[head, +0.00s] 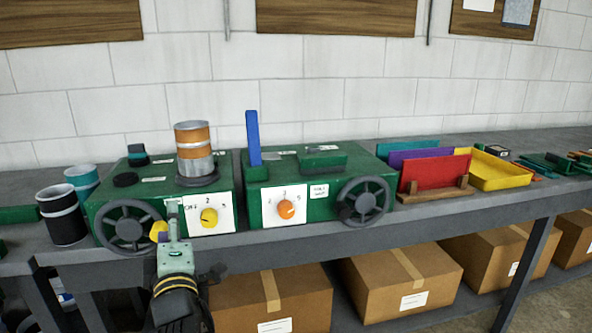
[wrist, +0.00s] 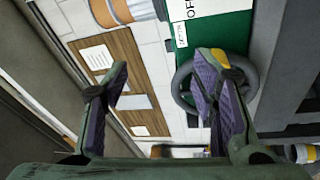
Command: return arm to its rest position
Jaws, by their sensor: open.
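My gripper (head: 173,214) is in front of the left green machine (head: 218,183), close to its black handwheel (head: 128,228) and its white dial plate with a yellow knob (head: 209,217). In the wrist view my gripper (wrist: 163,72) has its two purple-padded fingers spread apart, with nothing between them. The handwheel (wrist: 183,85) shows behind the right finger, partly hidden. In the head view my arm reaches up from the bottom edge, in front of the bench. I cannot tell whether a finger touches the machine.
A second green machine (head: 314,189) has an orange knob and a blue lever (head: 253,138). Cans (head: 61,217) stand at left. A yellow tray (head: 497,173) and upright coloured panels (head: 433,172) are at right. Cardboard boxes (head: 270,301) sit under the grey bench (head: 450,216).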

